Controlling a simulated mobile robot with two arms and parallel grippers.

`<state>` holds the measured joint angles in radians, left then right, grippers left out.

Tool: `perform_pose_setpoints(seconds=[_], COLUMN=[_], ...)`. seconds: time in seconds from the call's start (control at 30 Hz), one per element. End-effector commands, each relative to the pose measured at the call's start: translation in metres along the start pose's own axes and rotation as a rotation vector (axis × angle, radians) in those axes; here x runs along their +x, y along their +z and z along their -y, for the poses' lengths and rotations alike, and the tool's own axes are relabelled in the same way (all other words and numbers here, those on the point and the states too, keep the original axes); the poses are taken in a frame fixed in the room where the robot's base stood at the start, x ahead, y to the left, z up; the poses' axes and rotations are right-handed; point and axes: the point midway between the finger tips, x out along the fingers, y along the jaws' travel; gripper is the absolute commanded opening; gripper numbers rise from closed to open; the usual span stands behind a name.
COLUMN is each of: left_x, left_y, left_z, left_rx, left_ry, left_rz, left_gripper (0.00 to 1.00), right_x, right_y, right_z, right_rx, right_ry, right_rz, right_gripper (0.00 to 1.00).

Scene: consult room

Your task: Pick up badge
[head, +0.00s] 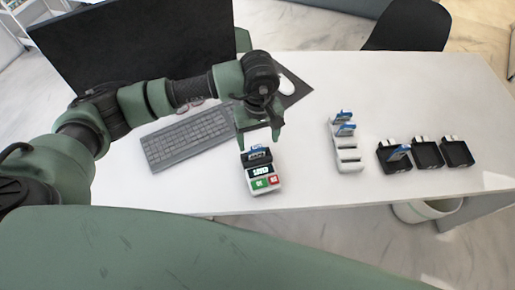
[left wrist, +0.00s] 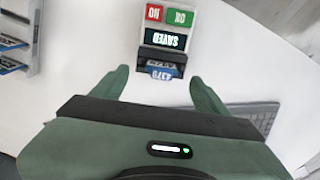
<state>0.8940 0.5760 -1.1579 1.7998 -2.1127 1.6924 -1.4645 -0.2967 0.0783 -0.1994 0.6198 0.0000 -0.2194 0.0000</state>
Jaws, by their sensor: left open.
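A badge (head: 258,153) with a blue strip stands in the slot at the back of a small white terminal (head: 262,185). In the left wrist view the badge (left wrist: 160,72) shows its blue, printed edge below the terminal's screen, which reads SAVED (left wrist: 166,39). My left gripper (head: 256,144) is open and points down just above the badge. In the left wrist view its fingers (left wrist: 160,78) stand apart on both sides of the badge, not visibly touching it. My right gripper is not in view.
A white rack (head: 347,166) holds more blue badges at the right. Several black trays (head: 427,154) stand beyond it, one with a blue card. Desk between terminal and rack is clear.

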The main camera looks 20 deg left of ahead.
Motion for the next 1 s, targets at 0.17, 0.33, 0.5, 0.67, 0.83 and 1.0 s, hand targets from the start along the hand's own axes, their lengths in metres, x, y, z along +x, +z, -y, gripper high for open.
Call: perform_pose_setpoints(seconds=[0.17, 0.33, 0.5, 0.67, 0.83, 1.0], left_x=[0.02, 0.045, 0.054, 0.054, 0.054, 0.053], left_y=[-0.001, -0.002, -0.003, -0.003, -0.003, -0.003], left_z=[0.005, 0.005, 0.005, 0.005, 0.005, 0.005], left_rx=[-0.003, 0.0, 0.0, 0.0, 0.0, 0.0], left_ry=[-0.004, 0.0, 0.001, 0.001, 0.001, 0.001], left_rz=[0.005, 0.003, 0.001, 0.001, 0.001, 0.001], left_gripper=[0.75, 0.75, 0.75, 0.72, 0.24, 0.1], right_x=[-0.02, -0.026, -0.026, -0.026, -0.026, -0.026], right_y=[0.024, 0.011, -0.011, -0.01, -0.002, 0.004], right_z=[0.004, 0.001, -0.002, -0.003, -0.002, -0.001], right_rx=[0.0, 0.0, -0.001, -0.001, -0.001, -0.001], right_ry=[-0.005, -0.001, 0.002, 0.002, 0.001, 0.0], right_rz=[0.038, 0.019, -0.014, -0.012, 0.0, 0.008], right_gripper=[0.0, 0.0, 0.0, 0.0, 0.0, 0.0])
